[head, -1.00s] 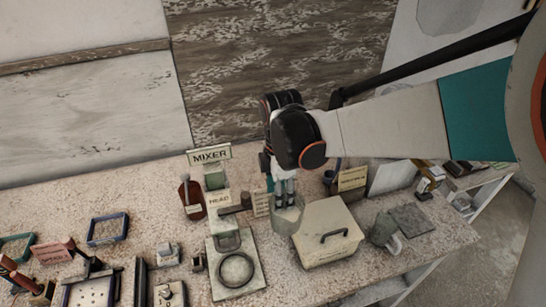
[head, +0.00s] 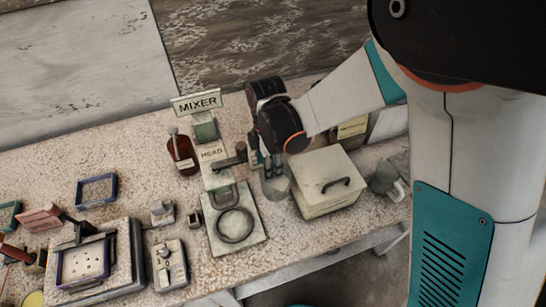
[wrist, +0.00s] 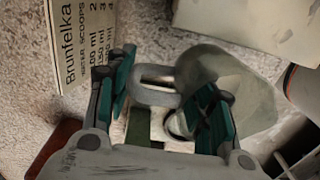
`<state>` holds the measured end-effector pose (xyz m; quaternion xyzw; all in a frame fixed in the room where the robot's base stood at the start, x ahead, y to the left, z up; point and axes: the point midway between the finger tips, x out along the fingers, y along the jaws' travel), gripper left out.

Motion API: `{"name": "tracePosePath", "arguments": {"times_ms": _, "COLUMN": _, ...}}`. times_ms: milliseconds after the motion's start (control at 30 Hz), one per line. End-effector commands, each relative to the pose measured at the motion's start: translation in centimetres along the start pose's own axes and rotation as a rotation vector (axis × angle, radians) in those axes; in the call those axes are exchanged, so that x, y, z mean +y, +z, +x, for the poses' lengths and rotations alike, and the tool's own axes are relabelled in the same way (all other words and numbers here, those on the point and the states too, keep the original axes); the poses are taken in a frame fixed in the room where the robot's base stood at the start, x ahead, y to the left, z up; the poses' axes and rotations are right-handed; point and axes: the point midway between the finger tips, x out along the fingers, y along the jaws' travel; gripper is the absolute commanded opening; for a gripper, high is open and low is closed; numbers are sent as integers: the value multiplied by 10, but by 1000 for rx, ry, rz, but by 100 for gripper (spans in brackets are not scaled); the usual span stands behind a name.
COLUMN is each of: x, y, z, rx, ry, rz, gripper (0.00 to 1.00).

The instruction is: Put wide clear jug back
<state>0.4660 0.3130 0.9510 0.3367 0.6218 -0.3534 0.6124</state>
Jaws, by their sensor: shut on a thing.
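The wide clear jug (head: 277,188) is a see-through grey-green vessel between the mixer (head: 223,185) and a cream lidded box. My gripper (head: 267,164) points down at it from above. In the wrist view my gripper (wrist: 160,100) has its green-padded fingers on either side of the jug's handle, shut on it. The jug body (wrist: 245,90) shows to the right, partly behind the right finger. The fingers hide part of the jug, and I cannot tell whether its base touches the counter.
The cream lidded box (head: 327,181) stands close right of the jug. A grey handled vessel (head: 385,180) is right of the box. In the wrist view a printed card (wrist: 82,38) stands close by. Small devices crowd the left counter.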

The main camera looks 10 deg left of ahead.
Motion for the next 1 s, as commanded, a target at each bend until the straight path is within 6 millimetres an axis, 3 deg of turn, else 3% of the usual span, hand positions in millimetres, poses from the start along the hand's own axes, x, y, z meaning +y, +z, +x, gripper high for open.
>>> {"name": "tracePosePath", "arguments": {"times_ms": 267, "x": 1, "y": 0, "z": 20, "rx": 0, "ry": 0, "rz": 0, "gripper": 1}}
{"name": "tracePosePath", "arguments": {"times_ms": 533, "x": 2, "y": 0, "z": 56, "rx": 0, "ry": 0, "rz": 0, "gripper": 1}}
{"name": "tracePosePath", "arguments": {"times_ms": 900, "x": 2, "y": 0, "z": 60, "rx": 0, "ry": 0, "rz": 0, "gripper": 1}}
{"name": "tracePosePath", "arguments": {"times_ms": 933, "x": 2, "y": 0, "z": 60, "rx": 0, "ry": 0, "rz": 0, "gripper": 53}}
{"name": "tracePosePath", "arguments": {"times_ms": 1000, "x": 2, "y": 0, "z": 59, "rx": 0, "ry": 0, "rz": 0, "gripper": 69}}
